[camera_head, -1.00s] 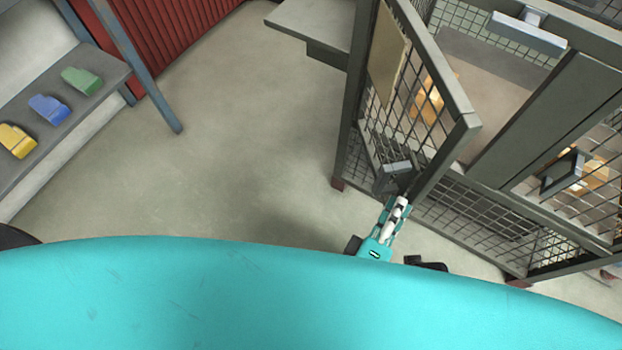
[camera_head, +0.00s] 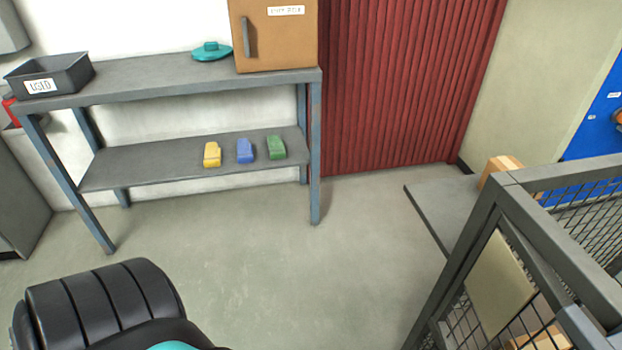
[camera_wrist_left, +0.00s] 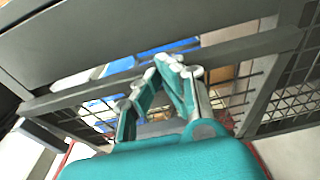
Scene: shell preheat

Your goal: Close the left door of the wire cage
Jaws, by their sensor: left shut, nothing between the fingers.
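The wire cage (camera_head: 492,192) stands at the right edge of the head view, its grey corner frame and mesh cut off by the picture's edge. A beige panel (camera_head: 497,272) shows inside its frame. The left door's free edge and handle are not clear here, so I cannot tell how far open it is. In the left wrist view my left gripper (camera_wrist_left: 172,66) is shut and empty, its fingertips together in front of grey cage bars (camera_wrist_left: 240,52) and mesh. I cannot tell whether it touches them. My left gripper is outside the head view. My right gripper is not in view.
A grey shelf unit (camera_head: 160,78) stands at the back left, with yellow (camera_head: 212,154), blue (camera_head: 245,151) and green (camera_head: 276,148) blocks on its lower shelf. A brown cabinet (camera_head: 290,40) sits on top. A red corrugated panel (camera_head: 400,90) is behind. The middle floor is clear.

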